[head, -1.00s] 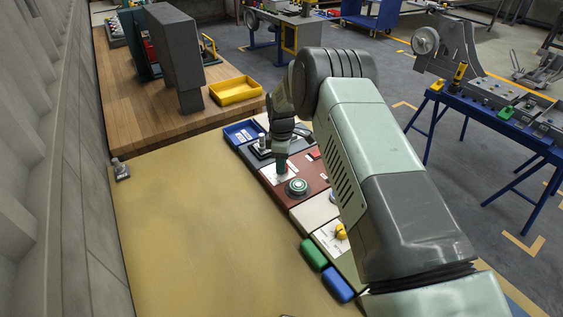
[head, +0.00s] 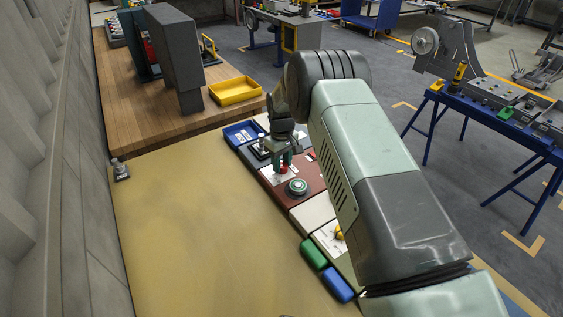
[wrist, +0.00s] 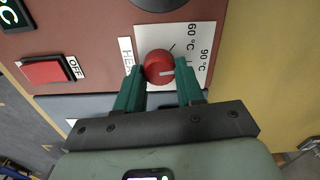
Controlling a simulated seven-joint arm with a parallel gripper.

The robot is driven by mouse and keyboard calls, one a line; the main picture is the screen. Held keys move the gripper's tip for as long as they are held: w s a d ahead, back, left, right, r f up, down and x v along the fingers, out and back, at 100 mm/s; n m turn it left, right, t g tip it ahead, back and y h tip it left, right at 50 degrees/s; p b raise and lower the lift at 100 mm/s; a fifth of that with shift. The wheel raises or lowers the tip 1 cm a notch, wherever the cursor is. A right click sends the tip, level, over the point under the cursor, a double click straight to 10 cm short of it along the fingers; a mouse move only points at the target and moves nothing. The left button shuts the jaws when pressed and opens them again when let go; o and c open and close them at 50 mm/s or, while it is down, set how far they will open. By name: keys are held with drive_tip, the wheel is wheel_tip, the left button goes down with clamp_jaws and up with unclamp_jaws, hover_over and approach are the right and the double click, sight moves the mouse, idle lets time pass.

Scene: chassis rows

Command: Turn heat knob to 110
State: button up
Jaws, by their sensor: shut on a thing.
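The red heat knob (wrist: 157,64) sits on a white dial plate (wrist: 200,30) in the wrist view. The plate reads 60 °C and 90 °C; the "HEAT" lettering is partly covered, and no 110 mark is visible.
A red OFF button (wrist: 48,70) and a dark display (wrist: 14,14) are beside the dial. A round green button (head: 297,187) is near my gripper. Green (head: 313,254) and blue (head: 338,284) blocks lie nearer. The tan tabletop (head: 190,220) to the left is clear.

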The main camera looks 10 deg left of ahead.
sight(283, 164)
drive_tip(key=m, duration=0.5)
drive_tip(key=shift+d+m, duration=0.1)
drive_tip(key=shift+m, duration=0.2)
drive_tip(key=m, duration=0.5)
drive_tip(key=shift+m, duration=0.4)
drive_tip(key=o, duration=1)
drive_tip(key=shift+o, duration=0.2)
drive_tip(key=shift+w, duration=0.1)
wheel_tip(283, 164, up, 11)
drive_tip(key=shift+d, duration=0.1)
